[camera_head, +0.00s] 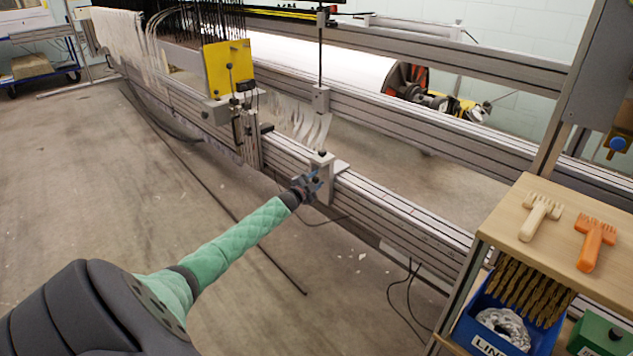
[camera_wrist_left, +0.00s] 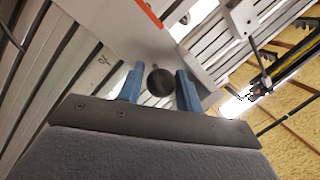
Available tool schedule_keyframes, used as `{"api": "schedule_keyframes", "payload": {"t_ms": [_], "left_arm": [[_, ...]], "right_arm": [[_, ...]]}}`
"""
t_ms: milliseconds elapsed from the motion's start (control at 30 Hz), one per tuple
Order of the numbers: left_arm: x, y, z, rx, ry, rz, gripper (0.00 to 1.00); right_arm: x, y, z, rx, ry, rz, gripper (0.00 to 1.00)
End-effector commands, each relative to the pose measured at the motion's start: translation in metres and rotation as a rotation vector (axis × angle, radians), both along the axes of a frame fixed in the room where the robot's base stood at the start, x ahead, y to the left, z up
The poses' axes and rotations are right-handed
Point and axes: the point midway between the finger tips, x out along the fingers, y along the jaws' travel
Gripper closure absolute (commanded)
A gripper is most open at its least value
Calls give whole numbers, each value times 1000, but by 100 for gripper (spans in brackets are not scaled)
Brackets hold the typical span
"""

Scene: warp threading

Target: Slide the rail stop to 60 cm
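The rail stop (camera_head: 322,172) is a grey metal block with a flat plate, seated on the long aluminium front rail (camera_head: 400,217). In the left wrist view its metal plate (camera_wrist_left: 118,32) fills the upper middle, with a round dark knob (camera_wrist_left: 160,82) standing out of it. My left gripper (camera_head: 312,182) is at the stop's front face. In the left wrist view its two blue fingers (camera_wrist_left: 160,84) stand on either side of the knob, with a visible gap beside it, so they look open. No scale numbers are readable. My right gripper is in neither view.
A yellow plate (camera_head: 228,68) with a clamp assembly sits on the rail further left. A wooden shelf (camera_head: 508,208) with two comb-like tools and a blue bin (camera_head: 480,325) stands at the right. Cables lie on the floor below the rail. The rail right of the stop looks clear.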

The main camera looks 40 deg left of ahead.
Motion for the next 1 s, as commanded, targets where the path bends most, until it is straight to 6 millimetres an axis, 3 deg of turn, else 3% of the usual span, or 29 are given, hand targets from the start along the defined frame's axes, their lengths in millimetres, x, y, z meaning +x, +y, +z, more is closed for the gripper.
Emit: {"api": "schedule_keyframes", "payload": {"t_ms": [433, 1000], "left_arm": [[-7, -2, 0, 0, 0, -1, 64], [-67, -9, -1, -1, 1, -1, 64]], "right_arm": [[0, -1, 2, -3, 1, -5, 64], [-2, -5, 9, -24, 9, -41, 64]]}}
